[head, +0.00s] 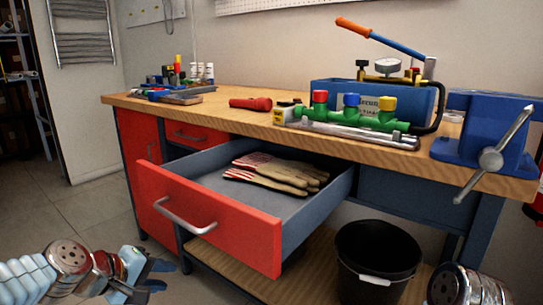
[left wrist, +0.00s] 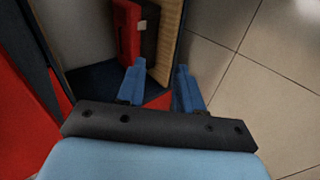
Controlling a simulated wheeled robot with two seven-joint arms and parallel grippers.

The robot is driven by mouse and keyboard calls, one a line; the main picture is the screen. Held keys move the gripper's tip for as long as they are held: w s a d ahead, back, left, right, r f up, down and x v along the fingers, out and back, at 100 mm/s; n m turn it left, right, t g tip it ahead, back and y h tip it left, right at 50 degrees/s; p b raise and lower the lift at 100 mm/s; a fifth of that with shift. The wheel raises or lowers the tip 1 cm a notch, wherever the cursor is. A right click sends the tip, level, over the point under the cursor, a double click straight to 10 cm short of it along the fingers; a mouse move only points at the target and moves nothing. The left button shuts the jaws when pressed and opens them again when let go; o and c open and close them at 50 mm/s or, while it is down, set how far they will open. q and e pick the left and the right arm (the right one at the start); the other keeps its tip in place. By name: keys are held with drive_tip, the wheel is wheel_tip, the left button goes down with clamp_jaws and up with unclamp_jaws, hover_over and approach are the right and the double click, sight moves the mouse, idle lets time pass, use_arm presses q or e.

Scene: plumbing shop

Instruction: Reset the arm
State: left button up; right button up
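My left gripper (head: 157,277) is low at the bottom left of the head view, in front of and below the open red drawer. In the left wrist view its two blue fingers (left wrist: 160,82) stand apart with nothing held between them. The red drawer (head: 205,210) is pulled out, and its grey handle is free of the gripper. A pair of striped work gloves (head: 277,173) lies inside it. Only a round metal joint of my right arm shows at the bottom right of the head view; the right gripper is out of view.
The workbench top (head: 225,110) carries a green pipe manifold (head: 350,117), a blue test pump box (head: 400,100), a red tool (head: 250,103) and a blue vise (head: 485,135). A black bucket (head: 377,255) stands below. Tiled floor (head: 85,225) is clear at the left.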

use_arm(q)
drive_tip(key=d+f+m+g+y+p, duration=0.2)
drive_tip(key=d+f+g, duration=0.1)
drive_tip(key=f, duration=1.2)
drive_tip(key=s+d+f+m+g+p, duration=0.2)
drive_tip(key=s+d+f+m, duration=0.1)
drive_tip(key=s+f, duration=0.4)
drive_tip(key=s+d+f+m+g+h+p, duration=0.1)
drive_tip(key=s+d+f, duration=0.5)
drive_tip(key=f, duration=0.6)
drive_tip(key=shift+s+d+f+m+g+p, duration=0.2)
drive_tip(key=shift+s+m+g+p, duration=0.65)
drive_tip(key=shift+s+m, duration=0.35)
